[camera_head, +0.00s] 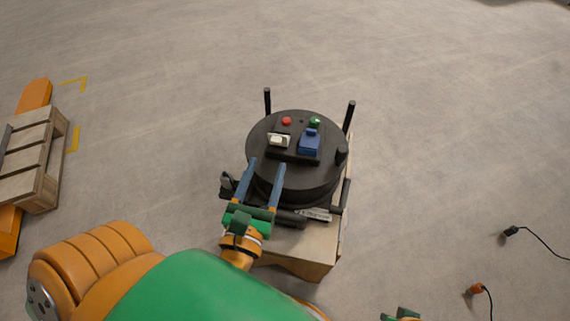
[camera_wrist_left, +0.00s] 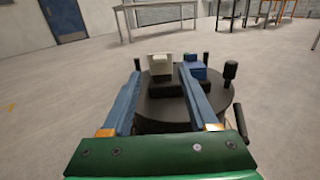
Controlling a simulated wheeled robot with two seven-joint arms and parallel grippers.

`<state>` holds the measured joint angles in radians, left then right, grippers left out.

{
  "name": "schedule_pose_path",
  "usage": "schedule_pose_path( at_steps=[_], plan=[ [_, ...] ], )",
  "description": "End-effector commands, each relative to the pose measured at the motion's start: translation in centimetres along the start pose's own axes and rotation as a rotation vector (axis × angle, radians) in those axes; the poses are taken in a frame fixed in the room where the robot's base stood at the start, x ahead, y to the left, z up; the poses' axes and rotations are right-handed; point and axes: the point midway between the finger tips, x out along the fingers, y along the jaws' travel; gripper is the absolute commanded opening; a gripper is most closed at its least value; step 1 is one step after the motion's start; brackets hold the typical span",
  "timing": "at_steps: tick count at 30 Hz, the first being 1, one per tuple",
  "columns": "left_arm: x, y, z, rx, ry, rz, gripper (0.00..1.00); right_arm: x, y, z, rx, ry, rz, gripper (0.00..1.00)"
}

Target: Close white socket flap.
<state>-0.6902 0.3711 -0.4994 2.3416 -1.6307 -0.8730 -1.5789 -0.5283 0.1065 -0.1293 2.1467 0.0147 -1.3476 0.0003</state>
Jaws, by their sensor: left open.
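The white socket flap (camera_head: 278,139) is on the left of a black panel on top of a round black machine (camera_head: 262,165). In the left wrist view the white socket flap (camera_wrist_left: 160,66) shows as a pale block between my fingers, farther ahead; how far its lid stands open I cannot tell. My left gripper (camera_head: 266,166) is open and empty, its two blue fingers pointing at the panel from the near side. It also shows in the left wrist view (camera_wrist_left: 163,70). Of my right gripper (camera_head: 400,314) only a small green part shows at the bottom edge.
A blue socket (camera_head: 309,143) sits right of the white one, with a red button (camera_head: 286,121) and a green button (camera_head: 314,122) behind. Black posts rise around the machine, which stands on a wooden pallet (camera_head: 303,247). Two cable plugs (camera_head: 474,289) lie on the floor at right.

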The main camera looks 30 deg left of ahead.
Motion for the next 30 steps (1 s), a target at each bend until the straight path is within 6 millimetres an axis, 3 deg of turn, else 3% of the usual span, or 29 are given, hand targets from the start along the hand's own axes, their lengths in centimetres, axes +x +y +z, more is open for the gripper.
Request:
schedule_pose_path(
  at_steps=[3, 9, 17, 24, 30],
  plan=[
    [2.6, 0.0, 0.5, -0.002, -0.005, 0.000, 0.60, -0.1, 0.0, -0.1, 0.000, -0.001, 0.000, 0.00],
    [5.5, -0.1, 0.3, -0.004, 0.000, -0.001, 0.60, 0.0, 0.0, 0.0, 0.000, -0.001, 0.000, 0.00],
    [5.9, -0.1, 0.2, -0.005, 0.003, -0.002, 0.60, 0.0, 0.0, 0.0, 0.000, -0.001, 0.000, 0.00],
    [5.9, -0.1, 0.2, -0.005, 0.004, -0.002, 0.00, 0.0, 0.0, -0.1, 0.001, 0.000, 0.000, 0.00],
    [5.9, -0.1, 0.2, -0.005, 0.005, -0.002, 0.00, -0.1, 0.0, -0.1, 0.001, 0.002, 0.000, 0.00]
  ],
)
